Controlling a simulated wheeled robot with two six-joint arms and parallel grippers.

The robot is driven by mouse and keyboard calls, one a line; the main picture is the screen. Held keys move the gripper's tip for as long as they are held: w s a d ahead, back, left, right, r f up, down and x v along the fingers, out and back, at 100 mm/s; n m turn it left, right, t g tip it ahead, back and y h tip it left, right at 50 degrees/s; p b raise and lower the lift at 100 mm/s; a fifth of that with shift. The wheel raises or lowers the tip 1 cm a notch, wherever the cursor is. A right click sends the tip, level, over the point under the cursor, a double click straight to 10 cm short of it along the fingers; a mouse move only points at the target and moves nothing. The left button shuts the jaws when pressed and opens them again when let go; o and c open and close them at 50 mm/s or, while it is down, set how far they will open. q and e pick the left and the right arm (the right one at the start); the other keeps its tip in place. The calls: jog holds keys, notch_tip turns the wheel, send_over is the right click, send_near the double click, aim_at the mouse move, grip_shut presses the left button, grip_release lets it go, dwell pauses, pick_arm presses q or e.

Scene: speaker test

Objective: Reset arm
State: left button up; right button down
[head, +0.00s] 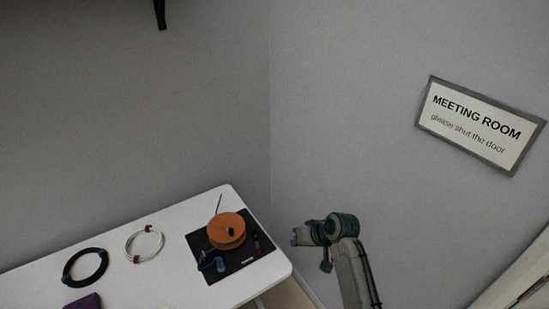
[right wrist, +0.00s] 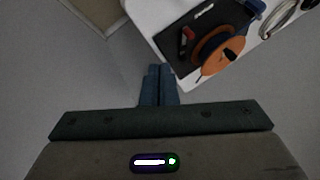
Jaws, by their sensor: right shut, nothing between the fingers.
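My right gripper (right wrist: 158,85) shows in the right wrist view with its two blue fingers side by side and touching, nothing between them. In the head view my right arm rises from the bottom, right of the table, and the gripper (head: 301,236) points left, apart from the table. My left gripper is in neither view.
The white table (head: 138,285) holds a black mat (head: 240,264) with an orange spool (head: 226,231) and small tools. A black cable coil (head: 85,267) and a white cable coil (head: 145,243) lie to the left. Grey walls stand behind; a sign (head: 478,126) hangs right.

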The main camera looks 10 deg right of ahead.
jog(key=s+d+f+h, duration=0.15)
jog(key=s+d, duration=0.25)
jog(key=s, duration=0.5)
jog(key=s+d+f+h, duration=0.1)
jog(key=s+d+h, duration=0.15)
jog(key=s, duration=0.65)
jog(key=s+d+r+g+h, duration=0.1)
jog(key=s+d+r, duration=0.15)
jog(key=s, duration=0.55)
jog(key=s+d+r+h, duration=0.1)
jog(key=s+d+r, duration=0.15)
jog(key=s, duration=0.45)
jog(key=d+f+g+b, duration=0.1)
jog(key=d+f, duration=0.1)
jog(key=f, duration=1.5)
jog(key=d+f+g+b, duration=0.1)
jog(key=d+f, duration=0.1)
jog(key=f, duration=1.4)
jog(key=s+f+g+b, duration=0.1)
jog(key=s+f, duration=1.8)
jog(key=f, duration=0.1)
jog(key=shift+d, duration=0.4)
